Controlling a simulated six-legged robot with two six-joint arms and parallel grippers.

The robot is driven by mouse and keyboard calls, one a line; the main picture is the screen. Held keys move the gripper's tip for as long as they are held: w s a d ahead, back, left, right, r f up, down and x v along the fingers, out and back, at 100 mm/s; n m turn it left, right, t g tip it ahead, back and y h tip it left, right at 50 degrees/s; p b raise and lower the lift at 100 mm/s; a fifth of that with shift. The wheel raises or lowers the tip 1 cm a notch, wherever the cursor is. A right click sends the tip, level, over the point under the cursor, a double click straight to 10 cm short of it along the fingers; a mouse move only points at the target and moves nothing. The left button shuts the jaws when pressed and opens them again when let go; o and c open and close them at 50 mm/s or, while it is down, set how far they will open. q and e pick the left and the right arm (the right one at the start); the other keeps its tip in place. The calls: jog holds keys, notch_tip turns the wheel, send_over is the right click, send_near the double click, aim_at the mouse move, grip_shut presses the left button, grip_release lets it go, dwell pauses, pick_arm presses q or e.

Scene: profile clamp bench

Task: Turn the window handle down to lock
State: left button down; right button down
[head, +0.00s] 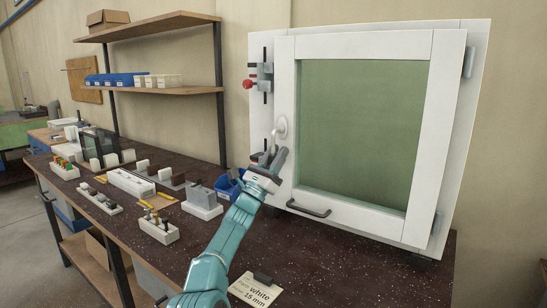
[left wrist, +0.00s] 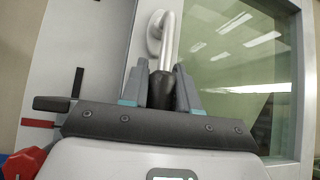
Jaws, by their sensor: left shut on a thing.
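The window (head: 436,140) has a white frame around greenish glass and stands upright at the back right of the bench. Its handle (head: 280,127) has a round pale base on the left frame member. In the left wrist view the handle's metal neck (left wrist: 167,42) bends from the base and runs down to a black grip (left wrist: 160,90). My left gripper (head: 270,155) is shut around that grip, with one finger on each side. The handle points roughly downward. The grip's lower end is hidden by the gripper body.
A red knob (head: 247,85) on a grey fitting sticks out at the frame's upper left. A dark bar pull (head: 309,209) is at the window's bottom. A blue bin (head: 228,185) and several small parts trays stand left of my arm. A paper note (head: 255,290) lies in front.

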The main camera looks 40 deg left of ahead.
pick_arm(q)
jog(key=shift+s+a+r+m, duration=0.1)
jog(key=shift+a+m, duration=0.05)
jog(key=shift+m, duration=0.15)
jog(key=c, duration=0.9)
grip_release()
jog(key=shift+s, duration=0.1)
